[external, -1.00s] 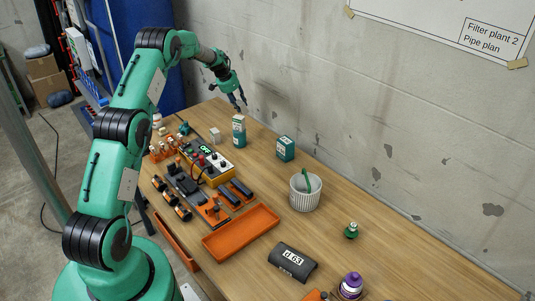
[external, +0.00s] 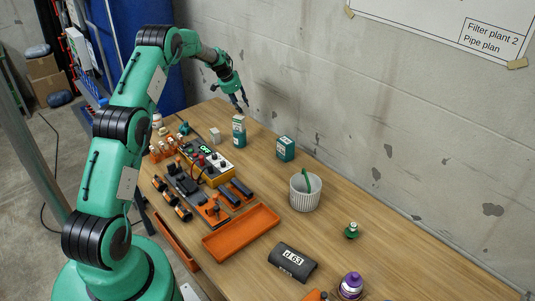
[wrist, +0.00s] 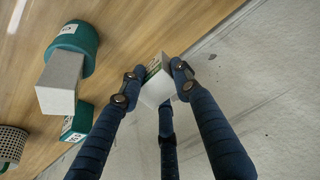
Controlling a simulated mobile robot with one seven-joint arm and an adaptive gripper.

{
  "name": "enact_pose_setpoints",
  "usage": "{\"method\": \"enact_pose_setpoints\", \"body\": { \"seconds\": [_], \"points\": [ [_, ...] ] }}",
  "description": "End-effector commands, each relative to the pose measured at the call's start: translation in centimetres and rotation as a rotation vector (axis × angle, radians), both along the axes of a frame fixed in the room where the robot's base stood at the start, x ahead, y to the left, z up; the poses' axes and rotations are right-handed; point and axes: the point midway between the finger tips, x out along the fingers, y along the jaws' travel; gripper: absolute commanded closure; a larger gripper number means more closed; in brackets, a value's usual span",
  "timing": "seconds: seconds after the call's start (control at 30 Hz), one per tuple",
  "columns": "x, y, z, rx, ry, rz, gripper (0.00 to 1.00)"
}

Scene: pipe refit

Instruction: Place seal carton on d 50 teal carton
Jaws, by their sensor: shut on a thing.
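My gripper (wrist: 152,82) is shut on a small white carton with a green-marked label (wrist: 155,85), which I take to be the seal carton. In the external view my gripper (external: 243,107) is near the wall at the far end of the bench, and the carton in it cannot be made out.
A small grey-white block (external: 214,135) stands left of the tall carton. Bare wood lies along the wall.

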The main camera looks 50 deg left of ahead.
Motion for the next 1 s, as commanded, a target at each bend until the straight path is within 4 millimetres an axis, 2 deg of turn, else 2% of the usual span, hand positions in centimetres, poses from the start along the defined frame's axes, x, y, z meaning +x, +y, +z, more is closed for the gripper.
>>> {"method": "enact_pose_setpoints", "body": {
  "seconds": [0.17, 0.47, 0.8, 1.0],
  "points": [
    [-0.3, -4.1, 0.9, -0.012, 0.038, -0.005, 0.98],
    [-2.6, -15.0, 2.3, -0.032, 0.149, -0.017, 0.98],
    [-8.2, -27.3, 4.2, -0.025, 0.287, -0.030, 0.98],
    [-11.4, -32.1, 5.0, -0.011, 0.343, -0.035, 0.98]
  ]
}}
